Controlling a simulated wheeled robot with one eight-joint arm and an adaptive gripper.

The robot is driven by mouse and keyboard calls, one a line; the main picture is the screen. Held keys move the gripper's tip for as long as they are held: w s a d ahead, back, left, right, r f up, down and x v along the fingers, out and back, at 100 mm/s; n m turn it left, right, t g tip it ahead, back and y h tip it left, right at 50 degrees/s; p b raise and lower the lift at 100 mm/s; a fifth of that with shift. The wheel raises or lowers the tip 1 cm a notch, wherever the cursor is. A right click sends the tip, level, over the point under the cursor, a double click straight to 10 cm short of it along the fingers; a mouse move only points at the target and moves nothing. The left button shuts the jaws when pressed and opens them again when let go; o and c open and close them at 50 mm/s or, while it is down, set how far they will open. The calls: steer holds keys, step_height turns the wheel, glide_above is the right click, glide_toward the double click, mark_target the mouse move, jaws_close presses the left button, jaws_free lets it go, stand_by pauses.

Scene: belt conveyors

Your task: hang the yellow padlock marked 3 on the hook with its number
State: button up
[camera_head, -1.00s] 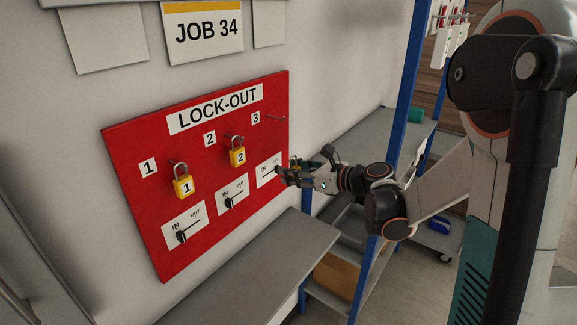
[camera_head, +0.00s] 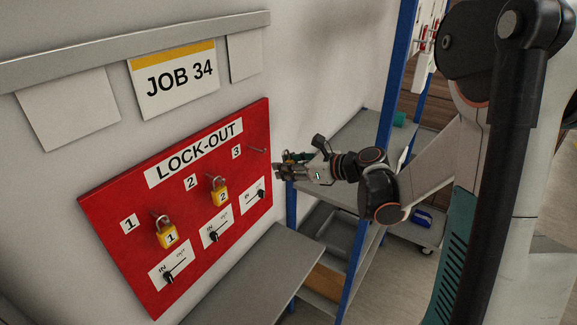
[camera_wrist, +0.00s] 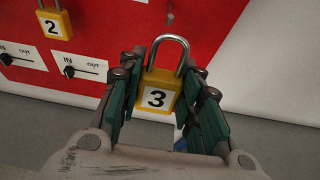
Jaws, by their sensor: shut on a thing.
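The yellow padlock marked 3 (camera_wrist: 158,92) is held upright between the fingers of my gripper (camera_wrist: 160,95) in the wrist view, its steel shackle pointing up. In the head view my gripper (camera_head: 281,171) is just right of the red lock-out board (camera_head: 120,250); the padlock is too small there to make out. The hook beside number 3 (camera_head: 257,150) is bare, above and left of my gripper. In the wrist view a peg (camera_wrist: 170,18) shows beyond the shackle, apart from it.
Padlock 1 (camera_head: 167,238) and padlock 2 (camera_head: 220,196) hang on their hooks. Several IN/OUT switches sit below, including one under hook 3 (camera_head: 261,194). A grey shelf (camera_head: 240,280) juts out under the board. A blue post (camera_head: 375,150) stands behind my arm.

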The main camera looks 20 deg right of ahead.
steer(key=shift+w+r+b+x, duration=0.1)
steer(key=shift+r+x, duration=0.15)
steer(key=shift+x, duration=1.3)
steer(key=shift+w+r+b+x, duration=0.1)
steer(key=shift+r+x, duration=0.1)
steer(key=shift+x, duration=1.35)
steer(key=shift+r+b+x, duration=0.1)
steer(key=shift+r+x, duration=0.15)
steer(key=shift+x, duration=1.35)
steer(key=shift+a, duration=0.2)
steer(key=o, duration=1.2)
steer(key=shift+c, duration=0.2)
